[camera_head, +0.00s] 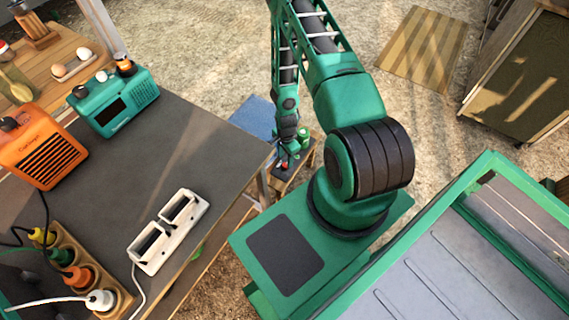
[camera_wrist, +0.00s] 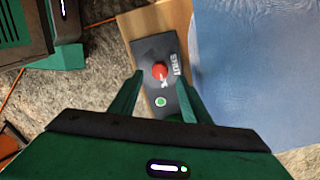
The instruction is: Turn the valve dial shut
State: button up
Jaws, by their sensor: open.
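The valve dial (camera_wrist: 160,70) is a small red knob on a dark plate (camera_wrist: 150,50) in the wrist view. White lettering that seems to read SHUT (camera_wrist: 176,66) is beside it, and a green round spot (camera_wrist: 160,101) lies nearer to me on the plate. The dial's pointer is too small to read. My gripper (camera_wrist: 160,80) is open, its two green fingers apart on either side of the plate, with the dial between or just beyond the tips. Contact cannot be seen. In the head view my gripper (camera_head: 288,154) is low beside the table, over the small dark plate.
The plate sits on a wooden surface (camera_wrist: 167,20) beside a blue cloth or mat (camera_wrist: 250,70). A dark and green box (camera_wrist: 22,30) stands at the left.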

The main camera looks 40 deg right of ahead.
aim_at(285, 165)
jog(key=shift+f, duration=2.25)
